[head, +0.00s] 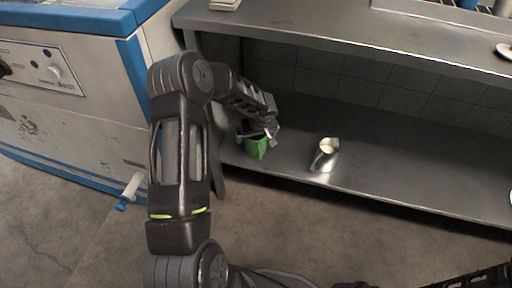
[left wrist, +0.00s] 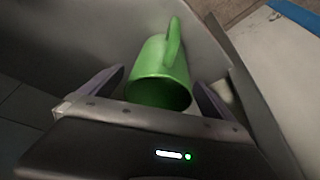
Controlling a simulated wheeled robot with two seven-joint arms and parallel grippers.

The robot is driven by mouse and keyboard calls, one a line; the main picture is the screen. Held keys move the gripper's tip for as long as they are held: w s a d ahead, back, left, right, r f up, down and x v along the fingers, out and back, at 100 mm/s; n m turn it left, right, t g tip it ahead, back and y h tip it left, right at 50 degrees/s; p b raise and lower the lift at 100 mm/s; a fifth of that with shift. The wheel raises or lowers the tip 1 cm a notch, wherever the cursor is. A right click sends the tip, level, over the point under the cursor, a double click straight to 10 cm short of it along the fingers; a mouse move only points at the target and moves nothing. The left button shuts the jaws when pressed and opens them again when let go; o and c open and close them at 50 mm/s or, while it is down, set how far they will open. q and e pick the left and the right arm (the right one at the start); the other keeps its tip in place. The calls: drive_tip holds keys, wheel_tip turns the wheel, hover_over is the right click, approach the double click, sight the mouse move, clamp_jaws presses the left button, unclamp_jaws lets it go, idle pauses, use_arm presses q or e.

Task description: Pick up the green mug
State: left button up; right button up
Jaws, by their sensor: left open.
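The green mug (head: 256,147) stands on the lower metal shelf near its left end, partly hidden by my left gripper in the head view. In the left wrist view the green mug (left wrist: 160,78) lies between the two fingers, its opening toward the palm and its handle pointing to the far side. My left gripper (head: 262,134) is open, with a finger on each side of the mug. It also shows in the left wrist view (left wrist: 160,88), with a visible gap on the left; contact on the right cannot be told. My right gripper is not clearly in view.
A metal pitcher (head: 326,153) with pale contents stands on the lower shelf (head: 400,165), right of the mug. A white and blue machine (head: 75,100) stands at the left. The shelf right of the pitcher is mostly clear.

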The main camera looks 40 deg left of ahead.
use_arm(q)
drive_tip(key=x, duration=0.2)
drive_tip(key=shift+w+f, duration=0.1)
drive_tip(key=shift+f, duration=0.1)
drive_tip(key=shift+c, duration=0.3)
drive_tip(key=c, duration=1.4)
